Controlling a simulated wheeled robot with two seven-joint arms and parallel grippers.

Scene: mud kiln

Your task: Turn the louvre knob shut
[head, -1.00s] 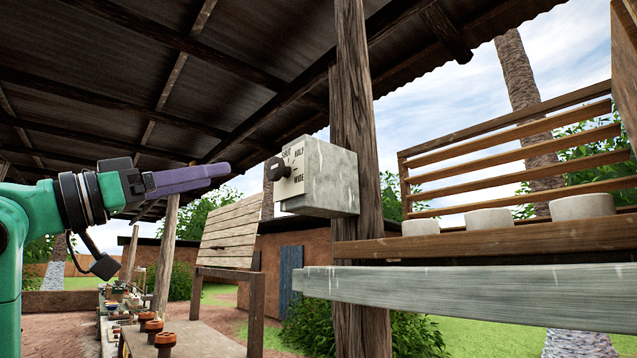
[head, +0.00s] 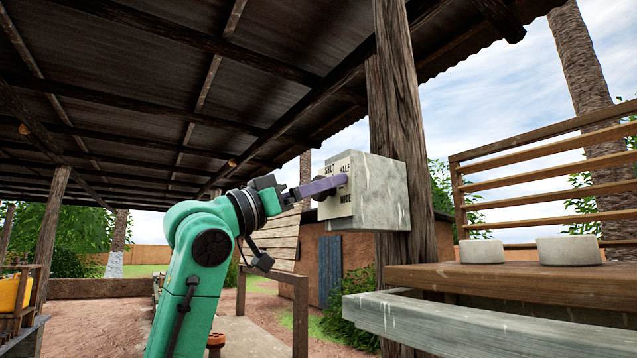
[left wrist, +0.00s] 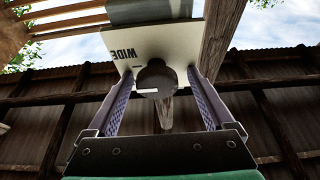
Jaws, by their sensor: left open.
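The louvre knob (left wrist: 156,78) is dark and round with a short white mark, on the pale face plate (left wrist: 172,45) of a grey box. In the head view the box (head: 380,195) is fixed to a wooden post, and its plate reads SHUT, HALF and WIDE. My right gripper is not in view.
Louvre slats (head: 545,165) stand at the right, open with gaps between them. A wooden shelf (head: 500,282) bears pale round blocks (head: 568,250). A grey rail (head: 480,325) runs in front below it. The post (head: 397,110) stands right behind the box.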

